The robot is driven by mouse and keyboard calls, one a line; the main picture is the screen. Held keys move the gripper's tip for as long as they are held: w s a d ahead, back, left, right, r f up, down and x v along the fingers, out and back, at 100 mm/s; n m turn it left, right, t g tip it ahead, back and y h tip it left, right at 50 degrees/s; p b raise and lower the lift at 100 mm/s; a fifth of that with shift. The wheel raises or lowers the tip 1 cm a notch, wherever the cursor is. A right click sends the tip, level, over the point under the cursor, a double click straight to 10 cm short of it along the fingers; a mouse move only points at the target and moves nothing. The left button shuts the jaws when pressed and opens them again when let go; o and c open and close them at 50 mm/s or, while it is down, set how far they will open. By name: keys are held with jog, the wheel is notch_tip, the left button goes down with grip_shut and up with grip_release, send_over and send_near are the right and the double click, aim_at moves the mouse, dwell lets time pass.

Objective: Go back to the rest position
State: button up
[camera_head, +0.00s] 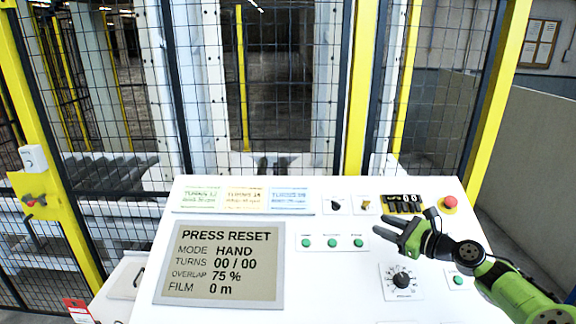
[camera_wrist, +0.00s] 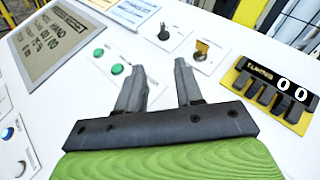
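My gripper (camera_head: 384,227) is over the right part of the white control panel (camera_head: 330,262), with empty fingers pointing left in the head view. In the wrist view my gripper (camera_wrist: 158,80) has its two dark fingers apart with nothing between them. The display (camera_head: 222,262) reads PRESS RESET, MODE HAND, TURNS 00 / 00, OVERLAP 75 %, FILM 0 m. I cannot tell how high the fingers are above the panel.
Green buttons (camera_head: 332,243), a black dial (camera_head: 401,280), a black selector (camera_head: 335,205), a counter (camera_head: 402,203) and a red emergency button (camera_head: 450,202) are on the panel. A mesh fence (camera_head: 290,80) with yellow posts (camera_head: 361,90) stands behind.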

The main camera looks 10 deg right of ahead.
jog(key=s+a+f+n+g+h, duration=0.1)
jog(key=s+a+n+g, duration=0.2)
jog(key=a+n, duration=0.35)
jog(key=s+a+n+g+h+b, duration=0.1)
jog(key=s+a+n+g+h, duration=0.15)
jog(key=a, duration=0.65)
jog(key=s+a+f+n+g, duration=0.1)
jog(key=s+a+n+g, duration=0.3)
jog(key=a+n, duration=0.25)
jog(key=s+r+n+h, duration=0.1)
jog(key=s+n, duration=0.4)
jog(key=s, duration=0.8)
jog(key=s+r+n+h+b, duration=0.1)
jog(key=s+n+h, duration=0.2)
jog(key=s, duration=1)
jog(key=n+t, duration=0.1)
jog(key=n, duration=0.1)
jog(key=shift+s+a+r+n+h, duration=0.3)
jog(key=shift+s+a+n+h, duration=0.05)
jog(key=shift+s, duration=0.05)
